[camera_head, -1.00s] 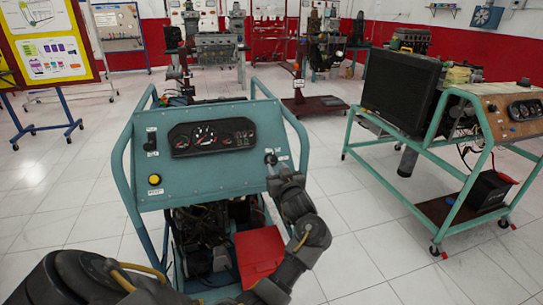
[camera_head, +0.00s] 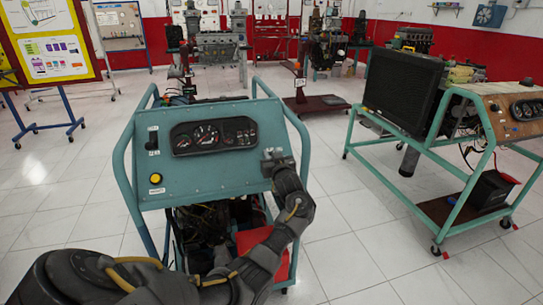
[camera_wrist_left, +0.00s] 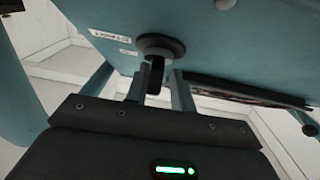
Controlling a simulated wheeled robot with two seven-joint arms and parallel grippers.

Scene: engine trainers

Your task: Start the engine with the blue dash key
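The blue dash panel (camera_head: 215,175) stands tilted on a teal engine stand in the middle of the head view. The dark key (camera_wrist_left: 157,76) sits in a round black switch (camera_wrist_left: 160,46) on the panel face in the left wrist view. My left gripper (camera_wrist_left: 158,86) has one finger on each side of the key, with a small gap showing to the right finger. In the head view, my left gripper (camera_head: 274,158) is at the panel's right end and covers the key. My right gripper is not in view.
The panel carries gauges (camera_head: 213,134), a yellow button (camera_head: 155,179) and a black switch (camera_head: 152,138) at its left. A red box (camera_head: 252,240) lies below, partly behind my arm. Another engine stand (camera_head: 446,205) is to the right, with bare floor between.

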